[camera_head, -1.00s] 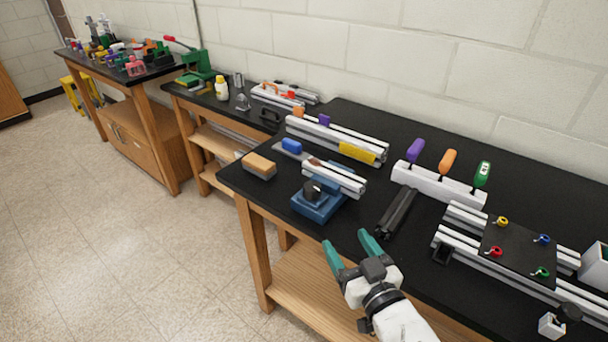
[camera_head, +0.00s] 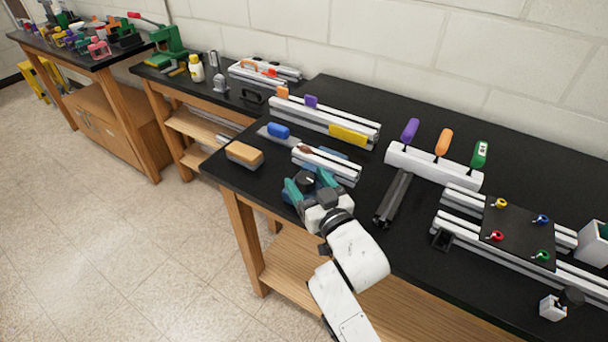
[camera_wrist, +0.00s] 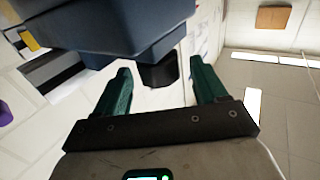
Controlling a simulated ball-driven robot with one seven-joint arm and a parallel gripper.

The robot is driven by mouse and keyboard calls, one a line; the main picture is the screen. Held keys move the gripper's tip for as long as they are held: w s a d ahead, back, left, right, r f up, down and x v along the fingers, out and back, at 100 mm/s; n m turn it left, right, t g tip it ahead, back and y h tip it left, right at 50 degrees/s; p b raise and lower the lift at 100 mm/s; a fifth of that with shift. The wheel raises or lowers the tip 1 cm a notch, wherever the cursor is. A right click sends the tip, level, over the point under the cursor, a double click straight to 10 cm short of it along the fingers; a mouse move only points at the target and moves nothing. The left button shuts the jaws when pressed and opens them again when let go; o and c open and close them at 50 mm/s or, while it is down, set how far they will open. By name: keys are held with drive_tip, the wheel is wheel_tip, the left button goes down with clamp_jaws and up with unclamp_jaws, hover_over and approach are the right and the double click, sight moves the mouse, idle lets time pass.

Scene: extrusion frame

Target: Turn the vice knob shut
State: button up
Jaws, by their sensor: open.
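The blue vice (camera_wrist: 115,28) stands near the front edge of the black bench, with a silver-white extrusion piece (camera_head: 328,165) lying across it. Its black knob (camera_head: 304,180) faces the front of the bench. In the wrist view the knob (camera_wrist: 158,73) pokes down from the vice body into the gap between my fingers. My gripper (camera_head: 308,184) is open, with one teal finger on each side of the knob. In the wrist view my gripper (camera_wrist: 163,88) shows gaps beside the knob. In the head view my gripper hides much of the vice.
A tan-topped block (camera_head: 244,154) and a blue-handled tool (camera_head: 278,131) lie left of the vice. A dark bar (camera_head: 393,199) lies to its right. A long extrusion with a yellow block (camera_head: 348,135) lies behind. The bench front edge runs beneath my arm.

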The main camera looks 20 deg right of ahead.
drive_tip(key=shift+w, duration=1.1)
drive_tip(key=shift+c, duration=0.5)
drive_tip(key=c, duration=0.9)
drive_tip(key=shift+o, duration=0.2)
drive_tip(key=shift+a+f+b, duration=0.15)
drive_tip(key=shift+f+b, duration=0.1)
drive_tip(key=shift+b, duration=0.8)
drive_tip(key=shift+h+b, duration=0.3)
drive_tip(key=shift+b, duration=0.3)
